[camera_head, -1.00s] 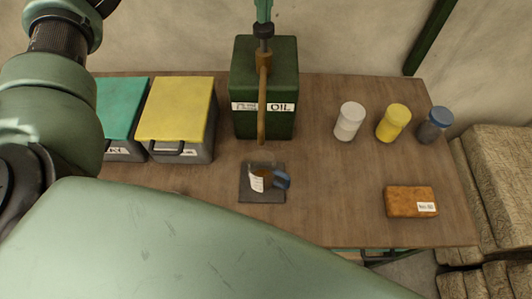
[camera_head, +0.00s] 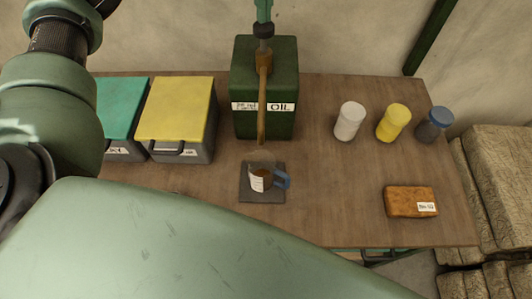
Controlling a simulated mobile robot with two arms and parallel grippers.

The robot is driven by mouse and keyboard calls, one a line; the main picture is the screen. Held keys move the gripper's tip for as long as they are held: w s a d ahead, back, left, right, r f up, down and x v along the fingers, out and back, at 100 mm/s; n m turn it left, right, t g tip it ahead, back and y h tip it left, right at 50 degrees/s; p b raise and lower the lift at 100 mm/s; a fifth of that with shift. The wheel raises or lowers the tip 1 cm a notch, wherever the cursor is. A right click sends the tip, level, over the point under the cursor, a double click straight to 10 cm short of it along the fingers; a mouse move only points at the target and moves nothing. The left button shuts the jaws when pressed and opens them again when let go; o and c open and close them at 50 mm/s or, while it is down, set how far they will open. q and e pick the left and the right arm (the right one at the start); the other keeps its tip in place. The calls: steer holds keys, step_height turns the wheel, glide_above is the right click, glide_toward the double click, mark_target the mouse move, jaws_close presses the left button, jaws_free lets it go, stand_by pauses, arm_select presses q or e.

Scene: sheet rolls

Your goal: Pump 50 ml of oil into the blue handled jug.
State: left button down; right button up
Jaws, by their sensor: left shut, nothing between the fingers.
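The blue handled jug (camera_head: 257,184) stands upright on a dark square pad (camera_head: 246,196), its blue handle (camera_head: 283,180) to the right. Brown shows inside it; the exact level is too small to read. The dark green oil can (camera_head: 280,124), labelled OIL, stands behind it. Its brown spout (camera_head: 262,110) reaches forward, its tip just behind the jug in the picture. My left gripper (camera_head: 264,12) is at the top edge, shut and empty, directly above the dark pump head (camera_head: 263,31); I cannot tell whether they touch. My right gripper is not in view.
A yellow-lidded box (camera_head: 178,108) and a green-lidded box (camera_head: 122,105) stand left. The table (camera_head: 330,200) is clear right of the jug.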

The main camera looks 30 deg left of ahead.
mark_target(264, 27)
arm_select(q)
steer(key=shift+f+b, duration=1.45)
steer(key=shift+f, duration=0.95)
steer(key=shift+r, duration=0.25)
steer(key=shift+r+p, duration=1.9)
steer(key=shift+r, duration=0.6)
steer(key=shift+r, duration=0.1)
step_height(264, 27, up, 6)
steer(key=p, duration=0.4)
steer(key=shift+f, duration=0.2)
